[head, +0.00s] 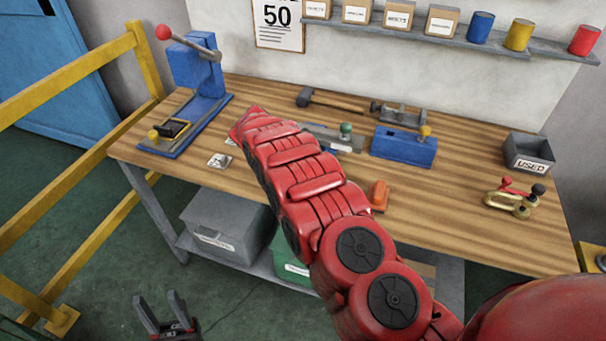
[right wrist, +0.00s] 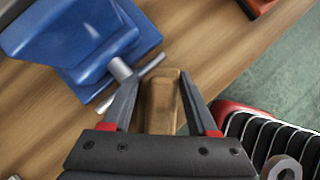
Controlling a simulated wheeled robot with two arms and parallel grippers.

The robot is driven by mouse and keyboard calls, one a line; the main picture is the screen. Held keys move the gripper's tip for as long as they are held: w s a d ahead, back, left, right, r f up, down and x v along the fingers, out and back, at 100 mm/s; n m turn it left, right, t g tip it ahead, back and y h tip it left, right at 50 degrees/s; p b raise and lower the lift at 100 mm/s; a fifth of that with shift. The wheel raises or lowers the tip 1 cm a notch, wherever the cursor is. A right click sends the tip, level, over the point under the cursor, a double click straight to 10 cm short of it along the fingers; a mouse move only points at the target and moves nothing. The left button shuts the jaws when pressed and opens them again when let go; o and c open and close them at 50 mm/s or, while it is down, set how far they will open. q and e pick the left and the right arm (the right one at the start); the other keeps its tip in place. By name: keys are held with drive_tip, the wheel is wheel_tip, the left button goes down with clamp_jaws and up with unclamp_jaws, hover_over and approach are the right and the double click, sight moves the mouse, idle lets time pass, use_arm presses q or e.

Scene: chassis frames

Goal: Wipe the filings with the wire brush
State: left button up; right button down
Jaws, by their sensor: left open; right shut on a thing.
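In the right wrist view my right gripper (right wrist: 158,90) is shut on a wooden handle (right wrist: 163,105), which looks like the wire brush's. Its bristles do not show. In the head view my red right arm reaches over the workbench and hides this gripper and the brush. My left gripper (head: 167,318) is open and empty, low over the floor in front of the bench. A small pale patch with dark marks (head: 220,160) lies on the bench left of my right arm; I cannot tell if it is the filings.
The workbench (head: 470,217) holds a blue press (head: 197,68), a hammer (head: 335,102), a blue block fixture (head: 403,148), a brass clamp (head: 510,203) and a USED bin (head: 529,152). A blue tool with a metal bar (right wrist: 90,40) stands close to my right gripper. A yellow railing (head: 75,77) stands left.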

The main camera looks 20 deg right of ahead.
drive_tip(key=shift+s+d+r+p, duration=0.1)
drive_tip(key=shift+s+d+p, duration=0.5)
drive_tip(key=shift+p, duration=0.1)
drive_tip(key=shift+s+d+p, duration=0.4)
drive_tip(key=shift+s+d, duration=0.05)
drive_tip(key=shift+d, duration=0.35)
drive_tip(key=shift+s+d+p, duration=0.35)
drive_tip(key=shift+d+p, duration=0.05)
drive_tip(key=shift+d, duration=0.15)
drive_tip(key=shift+s+d, duration=0.45)
drive_tip(key=shift+d, duration=0.35)
drive_tip(key=shift+a, duration=0.1)
wheel_tip(320, 180, up, 6)
drive_tip(key=p, duration=0.5)
drive_tip(key=shift+w, duration=0.1)
